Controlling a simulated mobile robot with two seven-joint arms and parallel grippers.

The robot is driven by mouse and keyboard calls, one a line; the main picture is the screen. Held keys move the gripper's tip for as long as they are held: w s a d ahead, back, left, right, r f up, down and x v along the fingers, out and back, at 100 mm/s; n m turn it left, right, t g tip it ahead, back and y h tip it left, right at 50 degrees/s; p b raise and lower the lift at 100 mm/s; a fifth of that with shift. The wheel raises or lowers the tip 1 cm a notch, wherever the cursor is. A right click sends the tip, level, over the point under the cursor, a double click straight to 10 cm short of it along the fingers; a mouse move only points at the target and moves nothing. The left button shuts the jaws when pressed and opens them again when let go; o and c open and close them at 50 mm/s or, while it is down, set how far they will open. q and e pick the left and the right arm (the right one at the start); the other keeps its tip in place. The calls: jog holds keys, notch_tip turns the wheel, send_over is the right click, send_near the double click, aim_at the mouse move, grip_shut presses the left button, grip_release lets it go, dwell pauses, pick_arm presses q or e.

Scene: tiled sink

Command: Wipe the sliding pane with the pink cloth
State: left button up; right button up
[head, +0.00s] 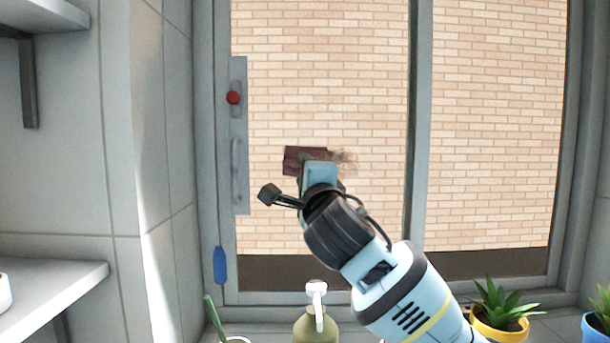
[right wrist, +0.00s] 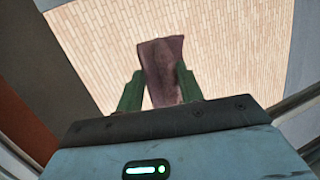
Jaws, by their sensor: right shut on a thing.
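The pink cloth (head: 294,160) looks dark maroon-pink in the head view and lies at or very near the left sliding pane (head: 330,80). In the right wrist view the cloth (right wrist: 161,68) stands up between the green fingers. My right gripper (right wrist: 161,95) is shut on the cloth; in the head view my right gripper (head: 306,165) hides part of it. A brown smudge (head: 346,161) shows on the pane just right of the cloth. Whether the cloth touches the glass I cannot tell. My left gripper is not in view.
A green pump bottle (head: 316,325) stands below my right arm on the sill. A yellow-potted plant (head: 500,308) and a blue-potted plant (head: 600,320) stand at the right. The handle strip (head: 239,130) with a red knob is left of the pane. Shelves (head: 50,285) jut out at left.

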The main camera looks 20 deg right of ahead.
jog(key=shift+s+d+p, duration=0.15)
jog(key=shift+s+d, duration=0.1)
jog(key=shift+d, duration=0.7)
jog(key=shift+s+d+p, duration=0.15)
jog(key=shift+s+d, duration=0.1)
jog(key=shift+d, duration=0.65)
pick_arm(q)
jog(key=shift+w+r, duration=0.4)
pick_arm(e)
jog(key=shift+d, duration=0.1)
